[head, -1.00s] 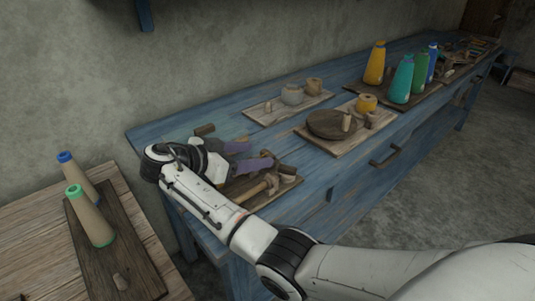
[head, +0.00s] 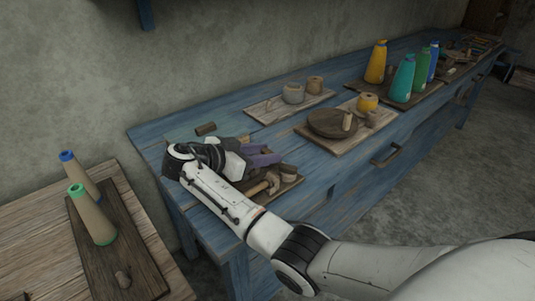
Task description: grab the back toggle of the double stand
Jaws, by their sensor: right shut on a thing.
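My right gripper (head: 270,154), with purple fingers, is over the near end of the blue bench, above a low dark wooden board (head: 284,189) that I take for the double stand. Its fingers are close together. They are shut on a small wooden piece, which I take for the back toggle; the fingers mostly hide it. Another small wooden piece (head: 288,172) stands on the board just in front of the fingers. A wooden handle (head: 257,188) lies at the board's near side, partly behind my arm. My left gripper is not in view.
A short wooden cylinder (head: 206,129) lies behind the gripper on the blue bench (head: 330,195). Boards with spools and a round dark disc (head: 332,122) are to the right, with coloured cones (head: 403,78) beyond. Two cones (head: 92,215) stand on a board on the left table.

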